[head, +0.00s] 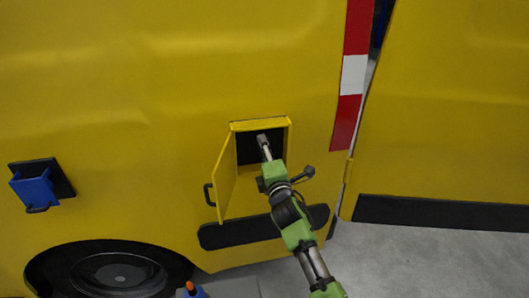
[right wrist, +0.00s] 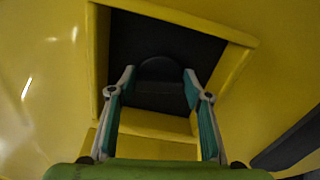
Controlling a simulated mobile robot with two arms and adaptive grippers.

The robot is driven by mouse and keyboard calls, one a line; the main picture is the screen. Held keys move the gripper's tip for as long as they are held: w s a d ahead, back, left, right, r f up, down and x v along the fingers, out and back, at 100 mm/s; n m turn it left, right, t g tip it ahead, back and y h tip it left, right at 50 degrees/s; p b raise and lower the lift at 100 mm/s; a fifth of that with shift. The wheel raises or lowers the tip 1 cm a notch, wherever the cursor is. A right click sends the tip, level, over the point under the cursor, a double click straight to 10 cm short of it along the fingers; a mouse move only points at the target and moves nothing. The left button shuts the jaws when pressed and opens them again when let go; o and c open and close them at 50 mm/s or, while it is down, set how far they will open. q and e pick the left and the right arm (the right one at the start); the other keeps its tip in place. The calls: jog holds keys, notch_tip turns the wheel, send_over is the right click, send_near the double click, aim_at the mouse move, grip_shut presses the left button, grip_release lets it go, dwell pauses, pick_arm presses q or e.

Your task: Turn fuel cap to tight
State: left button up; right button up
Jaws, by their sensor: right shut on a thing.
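The fuel cap (right wrist: 160,67) is a dark round shape in the wrist view, set against the dark back of a yellow-framed recess (right wrist: 228,72). My right gripper (right wrist: 160,82) is shut on the cap, one finger on each side of it. In the head view my right gripper (head: 262,140) reaches into the recess and hides the cap. Any mark on the cap is too dark to read. The yellow fuel door (head: 226,178) stands open to the left. My left gripper is not in view.
A dark handle (head: 209,194) sticks out from the fuel door. A blue box (head: 36,188) sits on the yellow vehicle side at left, above a wheel (head: 118,276). A blue thing with an orange tip (head: 191,290) shows at the bottom edge. Grey floor (head: 430,262) is clear at right.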

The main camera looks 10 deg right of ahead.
jog(key=shift+f+m, duration=0.1)
jog(key=shift+m, duration=0.9)
jog(key=o, duration=1.1)
jog(key=s, duration=1.2)
